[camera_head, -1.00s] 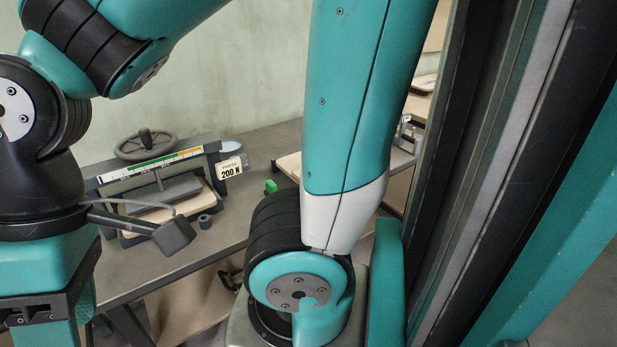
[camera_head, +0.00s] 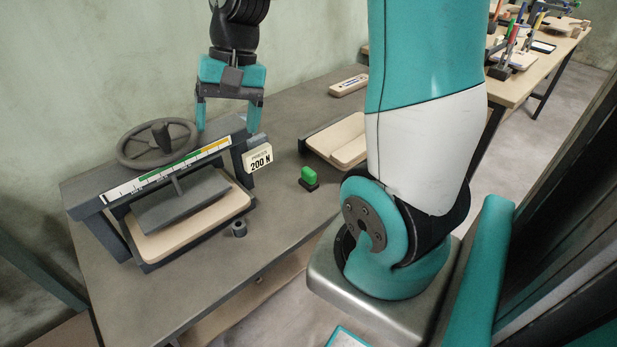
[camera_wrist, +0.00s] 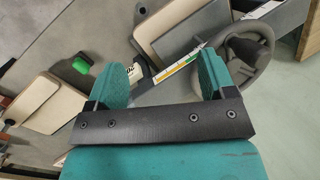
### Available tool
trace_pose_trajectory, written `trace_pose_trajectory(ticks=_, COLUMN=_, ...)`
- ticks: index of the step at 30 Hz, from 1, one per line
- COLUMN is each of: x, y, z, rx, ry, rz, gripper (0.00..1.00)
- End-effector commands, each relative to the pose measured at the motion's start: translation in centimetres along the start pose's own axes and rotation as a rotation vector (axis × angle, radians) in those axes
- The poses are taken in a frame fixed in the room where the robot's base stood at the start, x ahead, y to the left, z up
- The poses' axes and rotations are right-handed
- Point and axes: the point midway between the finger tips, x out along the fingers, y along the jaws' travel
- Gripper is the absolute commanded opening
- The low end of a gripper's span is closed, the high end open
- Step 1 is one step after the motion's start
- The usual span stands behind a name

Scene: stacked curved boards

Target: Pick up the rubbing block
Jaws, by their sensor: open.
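The likely rubbing block (camera_head: 309,178) is a small block with a green top and a dark base. It stands on the grey table between the press and the light boards. The green top also shows in the wrist view (camera_wrist: 82,63), left of my fingers. My gripper (camera_head: 229,122) hangs above and behind the press, with its teal fingers apart and nothing between them. In the wrist view my gripper (camera_wrist: 160,80) is also open, with the press beyond it. The block is to the right of and nearer than my gripper in the head view, clear of the fingers.
The press has a handwheel (camera_head: 157,144), a coloured scale and a 200 N sign (camera_head: 258,159); a light board (camera_head: 190,232) lies in it. A small dark cylinder (camera_head: 239,229) stands in front. Light boards (camera_head: 345,140) lie right of the block. Another bench (camera_head: 535,75) stands behind.

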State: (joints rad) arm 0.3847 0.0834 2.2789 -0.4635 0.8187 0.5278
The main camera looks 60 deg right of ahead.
Motion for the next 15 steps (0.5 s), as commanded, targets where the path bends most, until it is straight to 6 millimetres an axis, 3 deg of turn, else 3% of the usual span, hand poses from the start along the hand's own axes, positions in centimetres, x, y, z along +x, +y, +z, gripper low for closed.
trace_pose_trajectory(ticks=1, x=-0.4, y=3.5, z=-3.0, rx=0.206, ry=-0.002, rz=-0.006, gripper=0.77)
trace_pose_trajectory(ticks=3, x=-0.8, y=8.0, z=-5.9, rx=0.458, ry=-0.003, rz=-0.018, gripper=0.77)
trace_pose_trajectory(ticks=6, x=-1.1, y=14.2, z=-8.5, rx=0.765, ry=-0.011, rz=-0.040, gripper=0.77)
trace_pose_trajectory(ticks=9, x=-1.1, y=19.2, z=-9.6, rx=0.994, ry=-0.022, rz=-0.059, gripper=0.77)
trace_pose_trajectory(ticks=12, x=-1.1, y=22.4, z=-9.9, rx=1.139, ry=-0.030, rz=-0.074, gripper=0.77)
trace_pose_trajectory(ticks=15, x=-0.7, y=23.9, z=-9.9, rx=1.209, ry=-0.037, rz=-0.081, gripper=0.77)
